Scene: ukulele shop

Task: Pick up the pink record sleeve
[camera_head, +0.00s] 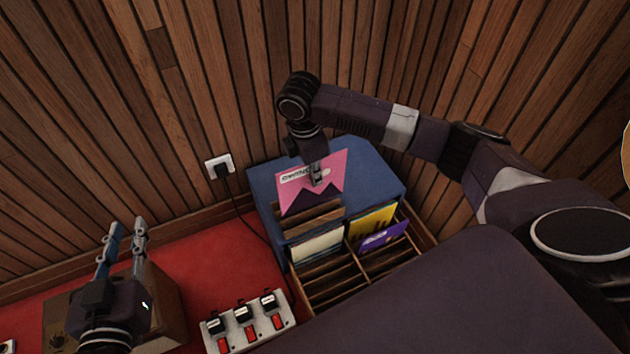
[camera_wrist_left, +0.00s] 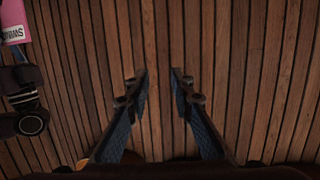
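The pink record sleeve (camera_head: 296,193), with a white label and a dark zigzag shape, stands tilted above the back of the blue record crate (camera_head: 372,165). Its lower edge meets the brown dividers, and I cannot tell whether it is clear of them. My right gripper (camera_head: 318,176) comes from above and is shut on the sleeve, with a finger across its front face. In the left wrist view, part of the pink sleeve (camera_wrist_left: 15,20) shows at the upper left edge. My left gripper (camera_head: 126,224) is open and empty, away to the left, its fingers apart (camera_wrist_left: 154,75).
Yellow (camera_head: 371,222) and purple (camera_head: 383,236) sleeves stand in the crate. A white box with red switches (camera_head: 247,325) sits in front on the red surface (camera_head: 215,265). A wooden box (camera_head: 165,300) is under my left gripper. A cable runs from the wall outlet (camera_head: 219,165). Slatted walls stand behind.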

